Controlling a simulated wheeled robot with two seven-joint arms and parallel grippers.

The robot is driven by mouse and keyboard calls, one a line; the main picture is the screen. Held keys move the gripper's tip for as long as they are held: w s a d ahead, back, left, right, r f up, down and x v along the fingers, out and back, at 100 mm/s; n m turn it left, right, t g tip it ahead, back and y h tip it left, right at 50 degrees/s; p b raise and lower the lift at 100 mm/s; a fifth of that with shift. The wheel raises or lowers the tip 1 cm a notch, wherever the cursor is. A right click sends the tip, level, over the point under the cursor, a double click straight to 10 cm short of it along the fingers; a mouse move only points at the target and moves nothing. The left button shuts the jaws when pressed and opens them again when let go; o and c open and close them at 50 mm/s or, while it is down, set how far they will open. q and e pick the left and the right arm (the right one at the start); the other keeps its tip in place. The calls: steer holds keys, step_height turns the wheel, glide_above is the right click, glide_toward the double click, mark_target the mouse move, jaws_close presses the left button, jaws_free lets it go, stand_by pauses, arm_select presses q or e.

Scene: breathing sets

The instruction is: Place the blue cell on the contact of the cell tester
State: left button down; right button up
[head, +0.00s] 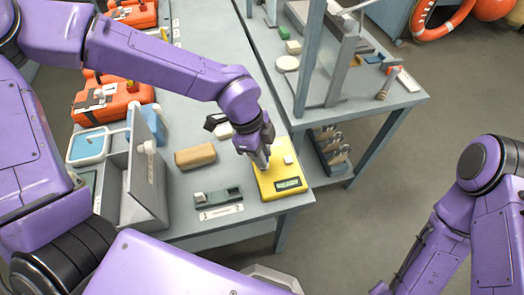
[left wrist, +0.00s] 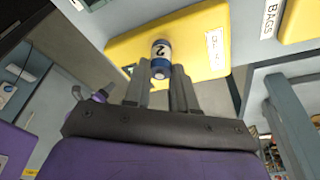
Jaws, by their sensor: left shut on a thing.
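The cell tester is a yellow slab (head: 268,187) with a small display, at the front right corner of the grey bench. My left gripper (head: 262,160) is over the tester, pointing down. In the left wrist view the blue cell (left wrist: 161,60), blue and white with a "2" on it, is between the tips of the shut fingers (left wrist: 163,80). The yellow tester (left wrist: 125,50) is right behind it there. The fingers hide the cell in the head view, and I cannot tell whether it touches the tester. The contact is not clearly visible. My right gripper is out of view.
A tan block (head: 195,156) and a dark green holder (head: 232,195) lie left of the tester. A grey box with a raised panel (head: 150,185) stands farther left. Orange cases (head: 110,100) line the bench's left side. A second bench (head: 408,97) stands right.

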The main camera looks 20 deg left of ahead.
arm_select(q)
steer(key=shift+f, duration=0.15)
steer(key=c, duration=0.9)
jaws_free()
steer(key=v, duration=1.2)
steer(key=shift+r, duration=0.25)
